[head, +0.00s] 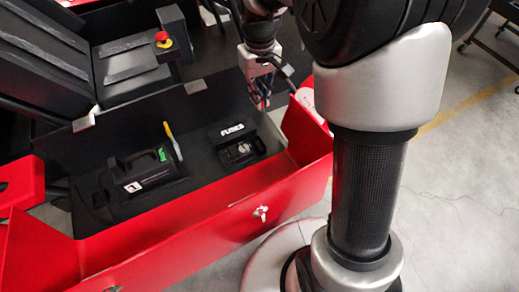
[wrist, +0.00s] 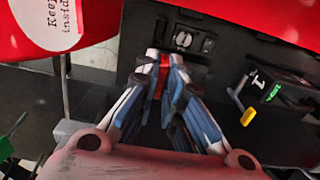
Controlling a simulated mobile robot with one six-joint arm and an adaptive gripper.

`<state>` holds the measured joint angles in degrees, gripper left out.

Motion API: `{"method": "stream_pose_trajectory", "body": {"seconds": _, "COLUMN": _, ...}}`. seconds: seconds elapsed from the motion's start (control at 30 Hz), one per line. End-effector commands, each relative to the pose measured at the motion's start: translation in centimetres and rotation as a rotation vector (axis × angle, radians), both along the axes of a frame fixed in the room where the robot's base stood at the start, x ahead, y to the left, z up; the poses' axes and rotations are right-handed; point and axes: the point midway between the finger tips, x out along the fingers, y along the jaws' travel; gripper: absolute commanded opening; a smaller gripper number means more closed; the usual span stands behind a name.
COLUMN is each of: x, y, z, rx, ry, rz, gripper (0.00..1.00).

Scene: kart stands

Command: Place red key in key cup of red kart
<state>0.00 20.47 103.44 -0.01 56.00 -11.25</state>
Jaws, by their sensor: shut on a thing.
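My gripper (head: 262,98) hangs above the black tray area of the red kart (head: 215,231), up and to the right of the fuse box. In the wrist view its fingers (wrist: 164,62) are closed on a small red piece, the red key (wrist: 157,80); the fingers hide much of it. The key shows as a small red spot at the fingertips in the head view (head: 267,104). I cannot clearly pick out the key cup in either view.
A black box marked FUSES (head: 238,147) lies open on the tray, and also shows in the wrist view (wrist: 207,46). A red emergency button (head: 161,37) is behind.

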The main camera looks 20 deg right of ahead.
Motion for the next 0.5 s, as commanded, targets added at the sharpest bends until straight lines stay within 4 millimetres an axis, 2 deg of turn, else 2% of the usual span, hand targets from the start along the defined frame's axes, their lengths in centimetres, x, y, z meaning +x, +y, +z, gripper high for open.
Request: {"method": "stream_pose_trajectory", "body": {"seconds": 0.5, "x": -0.1, "y": 0.0, "z": -12.9, "rx": 0.000, "ry": 0.005, "rz": 0.000, "gripper": 0.00}}
